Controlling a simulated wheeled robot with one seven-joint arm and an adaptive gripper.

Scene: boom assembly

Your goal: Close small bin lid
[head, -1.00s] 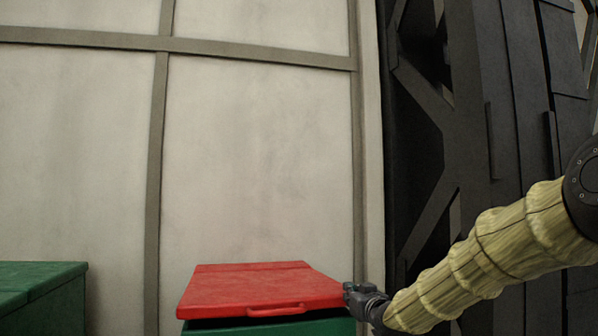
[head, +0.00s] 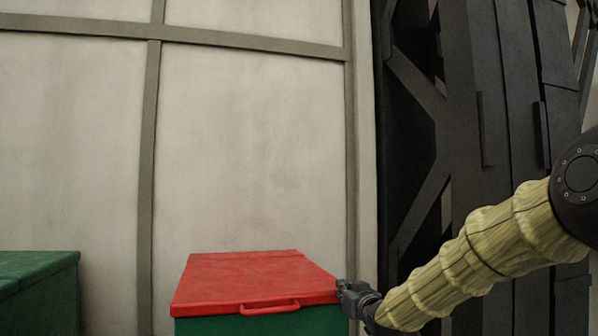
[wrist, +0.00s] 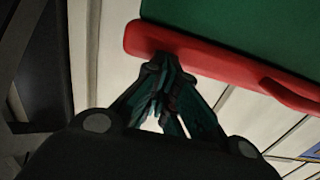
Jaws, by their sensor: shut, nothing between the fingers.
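The small bin has a green body (head: 262,326) and a red lid (head: 255,278) with a red handle (head: 270,307) on its front edge. The lid lies down flat over the body, with no dark gap showing along its front. My gripper (head: 343,290) is at the right front corner of the lid. In the wrist view my gripper (wrist: 162,75) is shut and empty, its fingertips at the edge of the red lid (wrist: 190,58). The green body (wrist: 240,30) shows beyond the lid. I cannot tell whether the fingertips touch the lid.
A larger green bin (head: 40,290) stands at the left, apart from the small bin. A pale panelled wall (head: 250,140) is behind both. A dark metal frame (head: 470,120) rises at the right behind my arm.

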